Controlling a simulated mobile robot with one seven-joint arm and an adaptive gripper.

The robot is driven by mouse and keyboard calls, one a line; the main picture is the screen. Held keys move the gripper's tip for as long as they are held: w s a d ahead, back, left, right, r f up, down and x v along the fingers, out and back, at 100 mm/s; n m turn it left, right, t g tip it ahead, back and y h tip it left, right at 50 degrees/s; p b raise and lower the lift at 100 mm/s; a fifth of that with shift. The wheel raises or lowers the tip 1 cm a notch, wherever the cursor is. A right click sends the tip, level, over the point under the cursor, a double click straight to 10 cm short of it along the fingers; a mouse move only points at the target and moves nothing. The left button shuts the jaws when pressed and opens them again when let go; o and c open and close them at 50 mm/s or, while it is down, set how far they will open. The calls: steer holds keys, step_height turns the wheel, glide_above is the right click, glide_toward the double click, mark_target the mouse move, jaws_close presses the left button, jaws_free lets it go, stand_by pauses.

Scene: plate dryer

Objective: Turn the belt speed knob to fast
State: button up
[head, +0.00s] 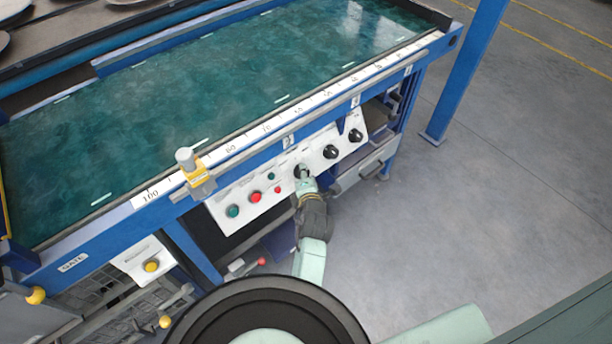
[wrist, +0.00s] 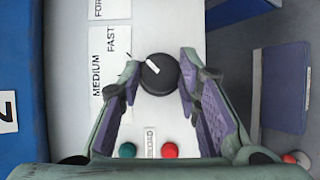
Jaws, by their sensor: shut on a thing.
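The belt speed knob (wrist: 158,76) is round and black with a white pointer line, on a white panel. In the wrist view the pointer slants up and left, toward the side of the printed word FAST (wrist: 117,42); the word MEDIUM (wrist: 97,75) is further left and lower. My gripper (wrist: 160,66) has its two purple-padded fingers on either side of the knob and is shut on it. In the head view the knob (head: 300,171) shows just beyond my gripper (head: 305,182), which partly hides it.
Two more black knobs (head: 330,151) (head: 355,135) sit to the right on the panel. A green button (head: 233,211) and a red button (head: 255,197) are to the left. The teal belt (head: 230,95) lies behind the blue rail. Grey floor (head: 480,210) is clear at right.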

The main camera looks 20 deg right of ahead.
stand_by(0.3)
steer(key=o, duration=1.1)
